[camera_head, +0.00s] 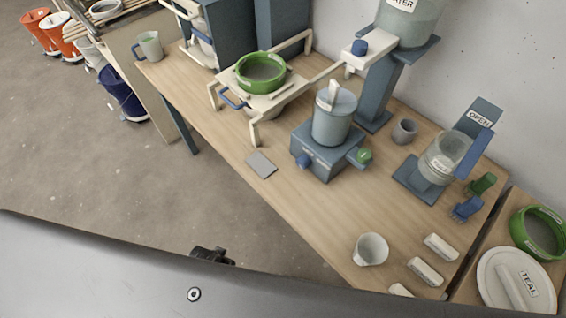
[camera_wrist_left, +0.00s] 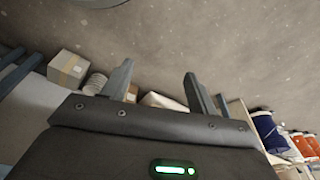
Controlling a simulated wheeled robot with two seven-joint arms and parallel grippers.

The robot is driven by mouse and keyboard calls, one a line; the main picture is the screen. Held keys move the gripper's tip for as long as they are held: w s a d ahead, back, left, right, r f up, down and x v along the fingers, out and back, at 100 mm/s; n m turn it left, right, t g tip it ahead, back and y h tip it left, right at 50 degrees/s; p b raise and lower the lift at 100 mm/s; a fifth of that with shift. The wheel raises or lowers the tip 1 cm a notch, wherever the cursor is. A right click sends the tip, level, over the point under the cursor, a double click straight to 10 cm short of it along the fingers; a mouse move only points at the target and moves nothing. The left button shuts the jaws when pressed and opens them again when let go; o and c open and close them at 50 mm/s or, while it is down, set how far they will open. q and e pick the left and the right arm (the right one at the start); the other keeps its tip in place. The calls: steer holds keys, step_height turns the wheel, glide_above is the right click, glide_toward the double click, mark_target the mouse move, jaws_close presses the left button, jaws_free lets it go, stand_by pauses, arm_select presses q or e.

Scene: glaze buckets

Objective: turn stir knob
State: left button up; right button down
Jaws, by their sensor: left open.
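The stirring device is a blue-grey base (camera_head: 322,152) on the wooden table, with a grey pot (camera_head: 335,116) on top. A blue knob (camera_head: 304,160) is on its front face and a green knob (camera_head: 362,156) is at its right side. The lettering is too small to read, so I cannot tell which is the stir knob. No gripper is near the knobs. My right gripper is not in view.
A green-ringed sieve (camera_head: 261,72) sits on a cream stand left of the device. A grey plate (camera_head: 261,164) lies near the table's front edge. A white cup (camera_head: 370,249) and an OPEN-labelled dispenser (camera_head: 440,160) stand to the right. The tabletop before the device is mostly clear.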

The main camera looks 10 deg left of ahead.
arm_select(q)
steer(key=w+d+r+m+t, duration=0.1)
steer(key=w+r+t, duration=0.15)
steer(key=r, duration=0.85)
steer(key=w+d+r+t, duration=0.1)
steer(key=w+r, duration=0.3)
steer(key=r, duration=0.8)
steer(key=m+t+h, duration=0.6)
steer(key=h, duration=0.1)
glide_toward(300, 165)
steer(key=shift+s+a+r+g+p, duration=0.25)
steer(key=shift+s+a+r+p, duration=0.2)
steer(key=shift+s+a, duration=0.15)
steer(key=p+x, duration=0.1)
steer(key=x, duration=1)
steer(key=shift+d+r, duration=0.1)
steer(key=shift+r, duration=0.05)
